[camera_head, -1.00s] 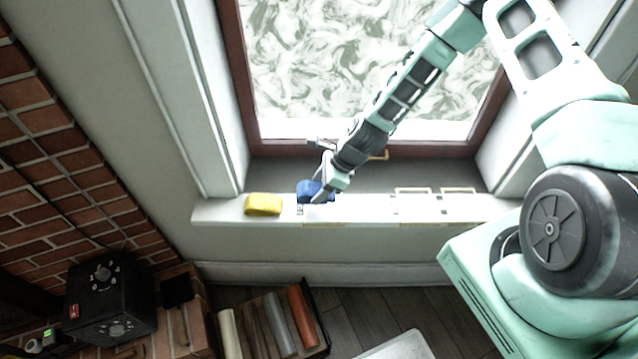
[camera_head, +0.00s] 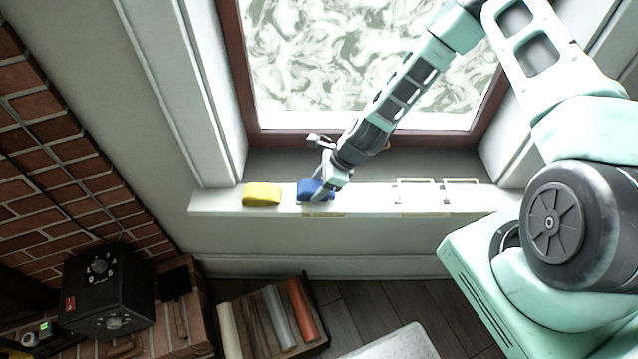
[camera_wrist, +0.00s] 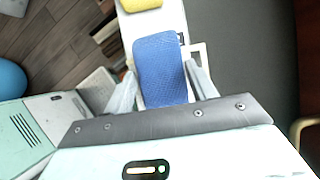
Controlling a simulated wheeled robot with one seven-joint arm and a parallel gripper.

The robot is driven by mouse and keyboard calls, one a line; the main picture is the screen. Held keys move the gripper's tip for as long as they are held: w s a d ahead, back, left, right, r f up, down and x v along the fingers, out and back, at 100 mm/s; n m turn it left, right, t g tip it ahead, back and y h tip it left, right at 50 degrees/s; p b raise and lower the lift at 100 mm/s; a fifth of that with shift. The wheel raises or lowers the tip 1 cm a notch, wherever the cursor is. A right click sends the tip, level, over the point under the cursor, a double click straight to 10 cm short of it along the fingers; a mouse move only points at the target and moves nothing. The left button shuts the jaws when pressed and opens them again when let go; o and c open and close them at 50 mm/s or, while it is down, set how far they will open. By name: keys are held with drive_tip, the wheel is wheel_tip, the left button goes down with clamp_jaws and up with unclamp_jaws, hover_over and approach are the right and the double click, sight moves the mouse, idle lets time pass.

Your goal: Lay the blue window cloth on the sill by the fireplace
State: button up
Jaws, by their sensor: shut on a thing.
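The blue cloth (camera_head: 308,191) is at the white sill (camera_head: 370,199) under the window, just right of a yellow cloth or sponge (camera_head: 262,194). My gripper (camera_head: 322,190) is at the blue cloth, low over the sill. In the wrist view the folded blue cloth (camera_wrist: 161,68) lies between the two fingers (camera_wrist: 163,88), its near end close to the palm. My gripper is shut on it. Whether the cloth's underside touches the sill is hard to tell. The yellow thing (camera_wrist: 142,4) shows just beyond it in the wrist view.
Pale rectangular outlines (camera_head: 416,192) lie along the sill to the right. The brick fireplace wall (camera_head: 60,150) is at left, with a black box (camera_head: 108,290) below. A crate of rolls (camera_head: 270,318) stands on the floor. The window frame (camera_head: 420,145) rises behind.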

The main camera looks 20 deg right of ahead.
drive_tip(key=shift+f+b, duration=0.45)
drive_tip(key=shift+f, duration=0.2)
drive_tip(key=o, duration=1)
drive_tip(key=shift+c, duration=0.2)
